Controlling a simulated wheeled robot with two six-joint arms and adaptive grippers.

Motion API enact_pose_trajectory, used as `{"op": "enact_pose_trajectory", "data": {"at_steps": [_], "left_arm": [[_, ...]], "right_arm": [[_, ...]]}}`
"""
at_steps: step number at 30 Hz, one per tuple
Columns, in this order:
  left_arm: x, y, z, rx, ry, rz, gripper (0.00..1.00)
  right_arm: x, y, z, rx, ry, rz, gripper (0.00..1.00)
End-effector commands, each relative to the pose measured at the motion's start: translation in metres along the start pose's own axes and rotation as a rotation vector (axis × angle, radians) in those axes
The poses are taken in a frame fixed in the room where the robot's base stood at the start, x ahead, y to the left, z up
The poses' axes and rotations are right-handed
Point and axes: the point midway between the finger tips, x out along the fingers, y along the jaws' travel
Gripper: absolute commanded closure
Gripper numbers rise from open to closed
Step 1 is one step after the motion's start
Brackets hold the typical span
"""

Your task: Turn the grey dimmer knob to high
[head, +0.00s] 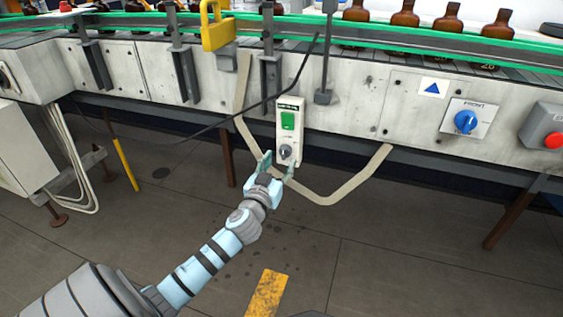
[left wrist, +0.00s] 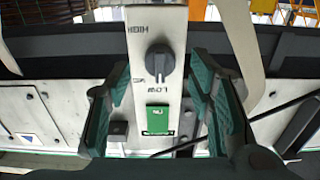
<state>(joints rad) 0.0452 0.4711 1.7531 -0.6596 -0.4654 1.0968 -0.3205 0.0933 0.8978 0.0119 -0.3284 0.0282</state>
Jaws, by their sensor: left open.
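The grey dimmer knob (head: 285,151) is on the lower part of a white control box (head: 290,104) fixed to the conveyor's front. In the left wrist view, which is upside down, the knob (left wrist: 160,61) sits between HIGH and LOW markings, and its ridge appears to line up with LOW. My left gripper (head: 277,166) is just in front of the knob, coming from below. Its green fingers (left wrist: 161,82) are open on both sides of the box and knob, with no contact visible. My right gripper is not in view.
A green switch (head: 288,121) is above the knob on the same box. A black cable runs across the panel near the box. A blue FRONT knob (head: 466,122) and a red button (head: 554,140) are to the right. Amber bottles (head: 447,20) stand on the conveyor.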

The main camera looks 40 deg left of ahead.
Motion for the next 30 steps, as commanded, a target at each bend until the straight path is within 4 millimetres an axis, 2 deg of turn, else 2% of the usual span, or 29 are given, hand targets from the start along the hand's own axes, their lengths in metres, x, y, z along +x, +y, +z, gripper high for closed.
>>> {"op": "enact_pose_trajectory", "data": {"at_steps": [1, 5, 13, 14, 22, 30], "left_arm": [[0.009, 0.000, 0.001, -0.001, 0.001, -0.001, 0.52], [0.022, 0.000, 0.001, 0.000, -0.001, 0.001, 0.52], [0.026, 0.000, 0.001, 0.000, -0.001, 0.001, 0.52], [0.026, 0.000, 0.001, 0.000, -0.001, 0.001, 0.53], [0.025, 0.000, 0.001, 0.000, -0.001, 0.001, 0.97], [0.025, 0.000, 0.001, 0.020, -0.002, 0.001, 0.99]], "right_arm": [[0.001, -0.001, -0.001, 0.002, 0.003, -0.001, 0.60], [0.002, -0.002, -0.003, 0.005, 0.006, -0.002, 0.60], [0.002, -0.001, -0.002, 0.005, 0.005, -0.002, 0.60], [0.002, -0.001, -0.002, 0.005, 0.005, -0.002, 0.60], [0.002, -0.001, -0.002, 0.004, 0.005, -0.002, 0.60], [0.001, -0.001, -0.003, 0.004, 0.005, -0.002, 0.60]]}}
